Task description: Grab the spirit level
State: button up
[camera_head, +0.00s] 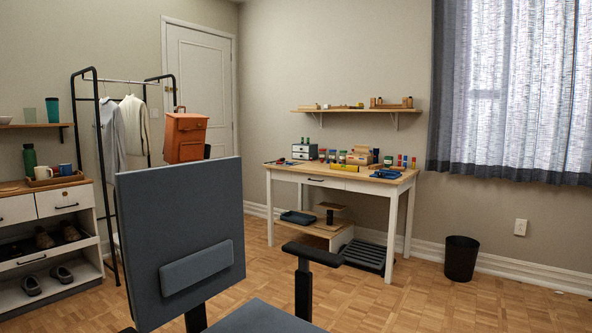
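A small yellow bar (344,167), which looks like the spirit level, lies at the front edge of the wooden-topped desk (335,178) against the far wall. It is small at this distance, so I cannot make out its vials. Several small jars and a wooden box (359,157) stand behind it. A blue item (385,173) lies to its right. My gripper is not in view.
A grey office chair (180,235) with an armrest (312,254) fills the near foreground, between me and the desk. A black bin (461,258) stands right of the desk. A clothes rack (106,180) and shoe cabinet (45,235) are left.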

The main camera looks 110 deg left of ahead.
aim_at(338, 166)
jog(key=u, duration=2)
jog(key=i, duration=1.95)
jog(key=u, duration=1.3)
jog(key=i, duration=2)
jog(key=u, duration=0.5)
jog(key=i, duration=0.55)
jog(key=u, duration=1.2)
jog(key=i, duration=4.5)
